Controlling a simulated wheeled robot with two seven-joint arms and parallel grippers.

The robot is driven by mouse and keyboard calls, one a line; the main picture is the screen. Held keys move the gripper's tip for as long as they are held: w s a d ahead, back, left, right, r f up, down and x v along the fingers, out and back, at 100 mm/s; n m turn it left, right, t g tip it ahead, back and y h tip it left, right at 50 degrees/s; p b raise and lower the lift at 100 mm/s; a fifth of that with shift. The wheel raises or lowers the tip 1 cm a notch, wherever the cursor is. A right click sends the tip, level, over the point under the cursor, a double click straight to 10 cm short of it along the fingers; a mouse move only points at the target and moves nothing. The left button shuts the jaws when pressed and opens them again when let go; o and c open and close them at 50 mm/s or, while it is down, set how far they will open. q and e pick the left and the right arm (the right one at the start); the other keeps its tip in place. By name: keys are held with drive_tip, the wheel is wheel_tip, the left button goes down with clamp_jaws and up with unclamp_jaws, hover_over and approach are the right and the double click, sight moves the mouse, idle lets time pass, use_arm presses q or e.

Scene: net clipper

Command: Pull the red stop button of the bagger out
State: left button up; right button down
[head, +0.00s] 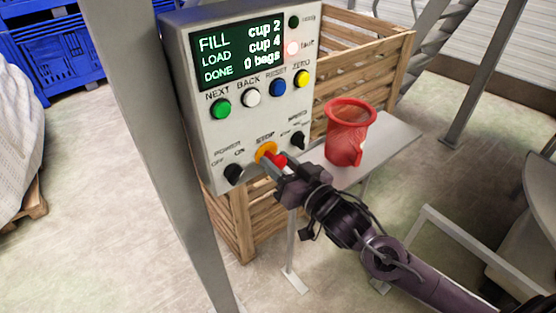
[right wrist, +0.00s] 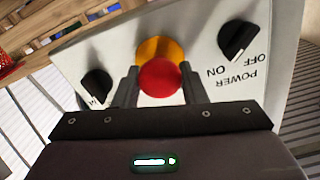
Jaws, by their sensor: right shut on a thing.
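The bagger's grey control box (head: 215,150) stands upright in the head view. Its red stop button (head: 276,158) sits on a yellow collar (head: 265,150) low on the front panel. My right gripper (head: 279,163) is at the button, its fingers on either side of it. In the right wrist view the red button (right wrist: 160,78) shows between the two fingers, with the yellow collar (right wrist: 158,47) behind it. The jaws are shut on the button. My left gripper is not in view.
The panel has a power knob (head: 233,173), a speed knob (head: 297,140), several coloured buttons and a screen (head: 238,55). A red cup (head: 347,135) stands on a grey shelf (head: 395,140) to the right, near the arm. A wooden crate (head: 240,215) is behind.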

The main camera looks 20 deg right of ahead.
sight(281, 166)
drive_tip(key=c, duration=0.9)
unclamp_jaws()
drive_tip(key=shift+s+d, duration=0.1)
drive_tip(key=shift+s, duration=0.05)
drive_tip(key=shift+s+f, duration=0.1)
drive_tip(key=shift+s, duration=0.1)
drive_tip(key=b+v, duration=0.1)
drive_tip(key=v, duration=0.4)
drive_tip(key=shift+s+d, duration=0.15)
drive_tip(key=shift+s, duration=0.1)
drive_tip(key=shift+b+v, duration=0.3)
drive_tip(key=shift+v, duration=0.6)
